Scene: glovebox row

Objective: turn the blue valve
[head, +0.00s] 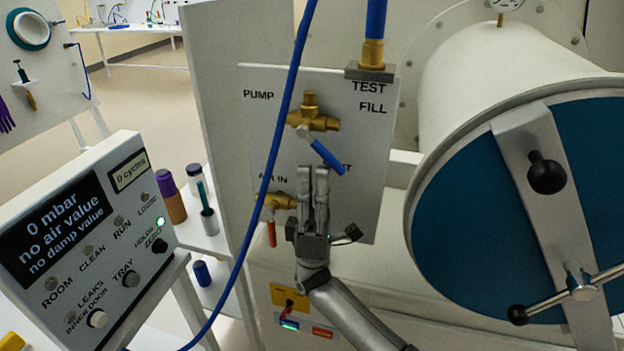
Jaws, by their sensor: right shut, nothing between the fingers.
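The blue valve is a brass body (313,119) with a blue lever handle (327,157), mounted on the white valve panel. Its lever slants down to the right from the brass stem. My right gripper (313,172) is shut and empty, fingers pointing up. Its fingertips appear just below and left of the lever's lower end; I cannot tell whether they touch it. The gripper hides part of a panel label. My left gripper is not in view.
A red-handled brass valve (271,233) sits left of my gripper. A blue hose (278,130) hangs down across the panel's left side. A large round chamber door (470,220) with knobs stands at right. A control box (85,235) stands at left.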

